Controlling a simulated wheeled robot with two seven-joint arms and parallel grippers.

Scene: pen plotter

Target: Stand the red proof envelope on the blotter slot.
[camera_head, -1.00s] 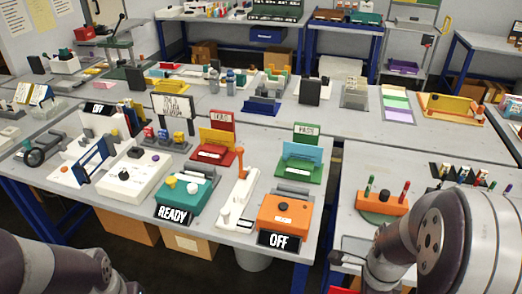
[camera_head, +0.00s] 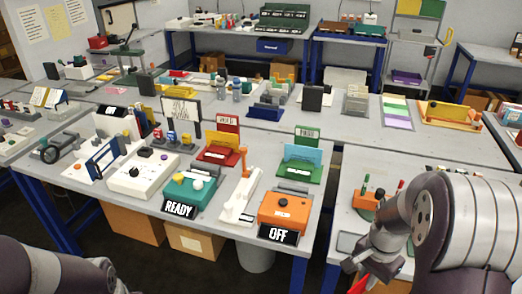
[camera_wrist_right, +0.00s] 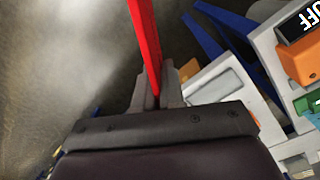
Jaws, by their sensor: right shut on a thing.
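My right gripper (camera_wrist_right: 160,95) is shut on a thin red upright plate, the red proof envelope (camera_wrist_right: 146,40), which rises from between the fingers in the right wrist view. In the head view the envelope (camera_head: 360,284) shows only partly at the bottom edge, below my right wrist. A flat grey pad (camera_head: 349,243) lies at the near left corner of the right table, just left of my right wrist; I cannot tell whether it is the blotter slot. My left gripper is out of view; only my left arm shows at bottom left.
The orange box (camera_head: 285,212) with an OFF sign (camera_head: 278,234) stands at the left table's near right corner. A gap separates it from the right table (camera_head: 345,213). An orange pen holder (camera_head: 368,204) stands beside my right arm.

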